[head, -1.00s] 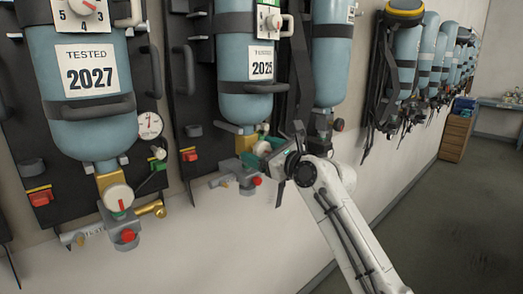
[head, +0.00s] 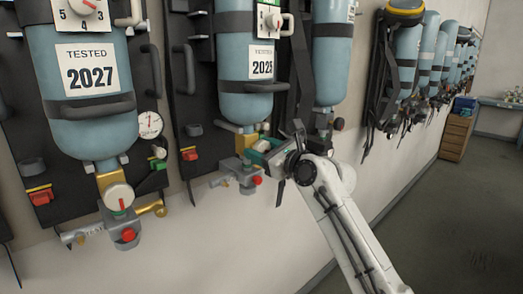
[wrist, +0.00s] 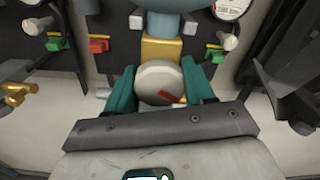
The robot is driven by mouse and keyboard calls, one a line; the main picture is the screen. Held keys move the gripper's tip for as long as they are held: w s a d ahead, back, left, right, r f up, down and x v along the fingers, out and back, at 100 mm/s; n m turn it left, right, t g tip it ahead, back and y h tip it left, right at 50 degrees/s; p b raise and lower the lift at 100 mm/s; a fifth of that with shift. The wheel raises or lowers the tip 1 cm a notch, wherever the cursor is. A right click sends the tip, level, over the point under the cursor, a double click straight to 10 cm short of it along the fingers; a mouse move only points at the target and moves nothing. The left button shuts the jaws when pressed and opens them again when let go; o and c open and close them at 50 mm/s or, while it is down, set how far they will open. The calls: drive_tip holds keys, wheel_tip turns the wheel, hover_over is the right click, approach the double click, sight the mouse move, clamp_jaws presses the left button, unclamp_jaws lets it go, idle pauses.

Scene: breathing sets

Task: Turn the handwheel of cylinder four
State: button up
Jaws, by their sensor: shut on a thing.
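My gripper (wrist: 160,84) has its two green fingers on either side of a round pale handwheel (wrist: 158,72) and is shut on it. A red mark on the wheel's face points to the lower right in the wrist view. The wheel sits below a brass block (wrist: 161,50) under a blue cylinder. In the head view my gripper (head: 262,147) is at the valve under the blue cylinder (head: 247,60) labelled 2025. My gripper partly hides that valve. I cannot read a cylinder number four there.
To the left hangs a cylinder (head: 85,85) labelled 2027, with its own handwheel (head: 119,197) and a red knob (head: 128,235). Another blue cylinder (head: 332,60) hangs just right of my gripper. Dark straps hang between the sets. The floor (head: 440,230) at right is clear.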

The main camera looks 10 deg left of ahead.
drive_tip(key=shift+f+n+p, duration=0.15)
drive_tip(key=shift+n+p, duration=0.2)
drive_tip(key=shift+n, duration=0.15)
drive_tip(key=shift+c, duration=0.2)
